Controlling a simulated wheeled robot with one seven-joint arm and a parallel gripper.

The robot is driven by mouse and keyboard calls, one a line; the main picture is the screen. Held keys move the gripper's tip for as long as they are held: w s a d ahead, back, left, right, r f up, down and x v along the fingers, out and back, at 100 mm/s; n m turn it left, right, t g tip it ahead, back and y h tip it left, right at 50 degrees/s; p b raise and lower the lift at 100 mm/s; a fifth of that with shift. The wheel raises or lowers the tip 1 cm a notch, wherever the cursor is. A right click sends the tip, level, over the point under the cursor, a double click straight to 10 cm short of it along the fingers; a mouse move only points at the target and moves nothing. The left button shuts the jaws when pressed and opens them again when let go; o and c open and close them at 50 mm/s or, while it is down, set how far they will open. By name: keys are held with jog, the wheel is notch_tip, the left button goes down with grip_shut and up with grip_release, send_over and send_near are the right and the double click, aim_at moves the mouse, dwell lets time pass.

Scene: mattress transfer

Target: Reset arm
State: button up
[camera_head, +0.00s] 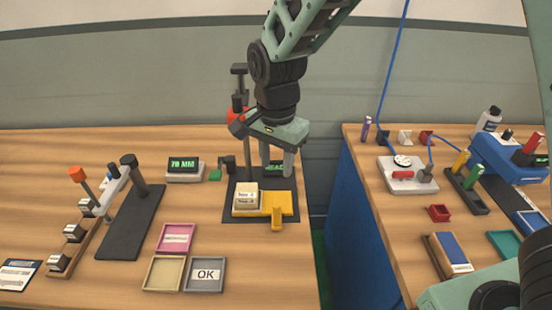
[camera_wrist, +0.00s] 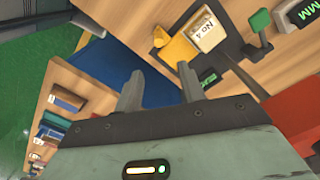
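My gripper (camera_head: 277,168) hangs from the arm above the back right part of the left table. Its two fingers point down and stand apart with nothing between them. In the wrist view my gripper (camera_wrist: 160,70) also shows both fingers apart, with a gap of bare background between them. The fingers look clear of the block and holder.
A post with an orange-red part (camera_head: 238,113) stands close left of my gripper. Small trays, including a grey OK tray (camera_head: 205,274), lie in front. A dark stand (camera_head: 129,222) is at left. A blue-sided right table (camera_head: 415,220) holds several items beyond a gap.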

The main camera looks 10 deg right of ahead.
jog(key=s+d+r+n, duration=0.2)
jog(key=s+n, duration=0.6)
jog(key=s, duration=0.3)
jog(key=s+d+r+n, duration=0.2)
jog(key=s+n, duration=0.7)
jog(key=s, duration=0.2)
jog(key=shift+r+y, duration=0.3)
jog(key=shift+r, duration=0.1)
dwell(0.5)
